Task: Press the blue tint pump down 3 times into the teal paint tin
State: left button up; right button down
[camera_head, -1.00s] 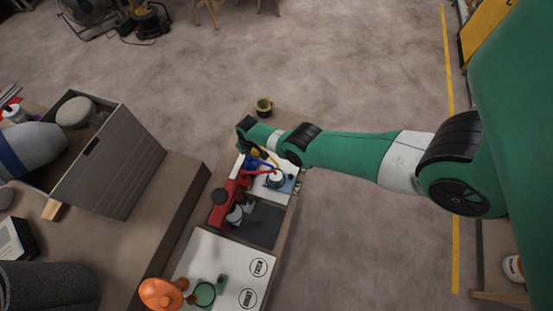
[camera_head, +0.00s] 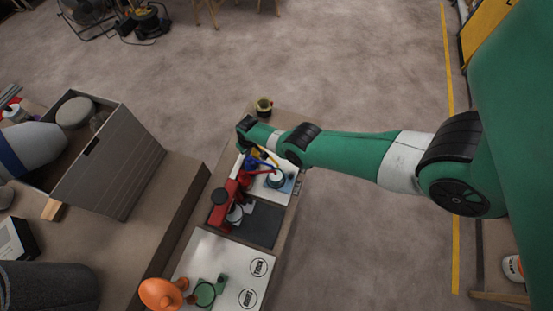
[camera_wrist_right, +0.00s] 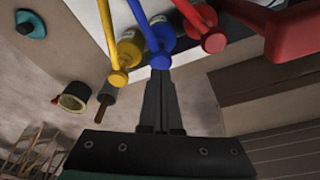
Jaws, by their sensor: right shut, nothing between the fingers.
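The blue pump (camera_head: 251,161) stands between a yellow pump (camera_head: 257,153) and a red pump (camera_head: 247,172) on the bench. In the right wrist view, my right gripper (camera_wrist_right: 160,78) is shut and empty, with its fingertips at the round head of the blue pump (camera_wrist_right: 160,61). I cannot tell whether they touch or how far the head is pressed. The teal paint tin (camera_head: 275,180) stands just right of the pumps, under their spouts. My wrist hides part of this area in the head view. My left gripper is out of view.
In the right wrist view, the yellow pump (camera_wrist_right: 119,77) and red pump (camera_wrist_right: 213,42) sit close on either side. A dark cup (camera_head: 264,105) stands at the bench's far end. A white board (camera_head: 215,262) with an orange object (camera_head: 160,293) lies nearer. A grey crate (camera_head: 118,165) is left.

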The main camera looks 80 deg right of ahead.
jog(key=shift+f, duration=0.15)
dwell(0.4)
jog(key=shift+f+b, duration=1.35)
jog(key=shift+b, duration=0.1)
jog(key=shift+r, duration=0.1)
jog(key=shift+r+p, duration=1.4)
jog(key=shift+p, duration=0.1)
jog(key=shift+f, duration=0.1)
jog(key=shift+f+b, duration=1.35)
jog(key=shift+b, duration=0.1)
jog(key=shift+r, duration=0.15)
jog(key=shift+r+p, duration=1.25)
jog(key=shift+p, duration=0.15)
